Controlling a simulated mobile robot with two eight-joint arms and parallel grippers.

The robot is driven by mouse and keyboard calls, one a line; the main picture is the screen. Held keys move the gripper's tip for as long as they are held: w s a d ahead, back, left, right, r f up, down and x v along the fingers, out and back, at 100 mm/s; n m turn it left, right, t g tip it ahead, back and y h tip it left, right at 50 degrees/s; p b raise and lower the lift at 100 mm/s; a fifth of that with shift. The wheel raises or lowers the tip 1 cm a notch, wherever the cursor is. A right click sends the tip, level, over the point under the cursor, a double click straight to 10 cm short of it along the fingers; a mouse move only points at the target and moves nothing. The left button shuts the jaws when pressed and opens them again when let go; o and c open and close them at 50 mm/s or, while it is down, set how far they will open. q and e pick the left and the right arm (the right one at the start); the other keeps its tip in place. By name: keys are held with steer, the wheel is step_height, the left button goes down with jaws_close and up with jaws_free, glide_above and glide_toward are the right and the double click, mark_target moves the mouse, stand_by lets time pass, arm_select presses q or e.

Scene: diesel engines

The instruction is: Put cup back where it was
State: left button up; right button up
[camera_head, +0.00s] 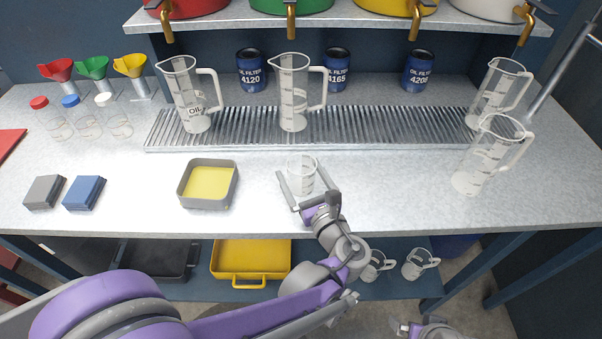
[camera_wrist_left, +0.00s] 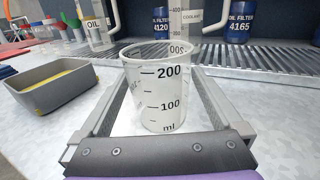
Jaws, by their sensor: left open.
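A small clear cup (camera_head: 302,173) with dark measuring marks stands upright on the grey worktop, in front of the ribbed metal strip. In the left wrist view the cup (camera_wrist_left: 158,92) shows marks of 100 and 200 ml. My left gripper (camera_head: 298,184) is open, with one finger on each side of the cup. In the left wrist view a gap shows between the cup and the fingers, and the cup stands close in front of the gripper's dark palm plate. Only a bit of my right arm shows at the bottom edge; its gripper fingers are not visible.
Two tall jugs (camera_head: 191,95) (camera_head: 292,92) stand on the ribbed strip (camera_head: 240,129) behind. Two more jugs (camera_head: 497,92) (camera_head: 488,155) stand at the right. A grey tray with yellow inside (camera_head: 182,190) is left of the cup. The worktop between cup and right jugs is clear.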

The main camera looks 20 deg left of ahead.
arm_select(q)
steer(key=v, duration=1.2)
steer(key=shift+r+p, duration=0.2)
steer(key=shift+p, duration=0.1)
